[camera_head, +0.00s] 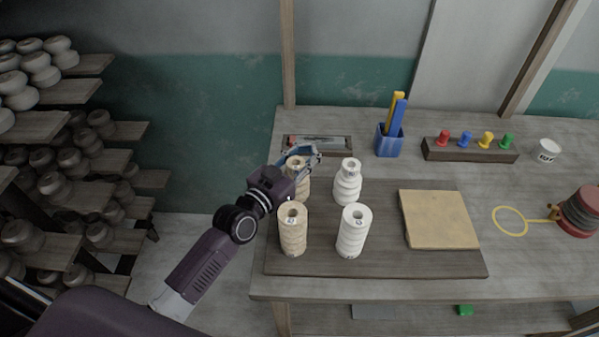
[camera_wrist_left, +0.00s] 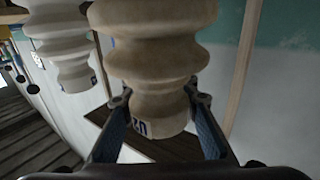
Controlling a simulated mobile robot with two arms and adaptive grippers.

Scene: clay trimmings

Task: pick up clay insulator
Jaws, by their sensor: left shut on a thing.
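Several ribbed clay insulators stand on a dark board (camera_head: 375,268). At the back left is a beige one (camera_head: 299,188), partly hidden by my left gripper (camera_head: 302,157). The left gripper is shut on it, with its fingers on either side near the top. In the left wrist view the held beige insulator (camera_wrist_left: 160,60) fills the middle, between the two fingers (camera_wrist_left: 160,125). I cannot tell whether it is clear of the board. Another beige insulator (camera_head: 293,232) stands front left. White ones stand back right (camera_head: 347,186) and front right (camera_head: 354,233). My right gripper is not in view.
A tan square slab (camera_head: 438,219) lies on the board's right. Behind are a shallow tray (camera_head: 335,151), a blue cup (camera_head: 389,148) and a rack of coloured pegs (camera_head: 470,154). A yellow ring (camera_head: 510,221) is at the right. Loaded shelves (camera_head: 110,132) stand left.

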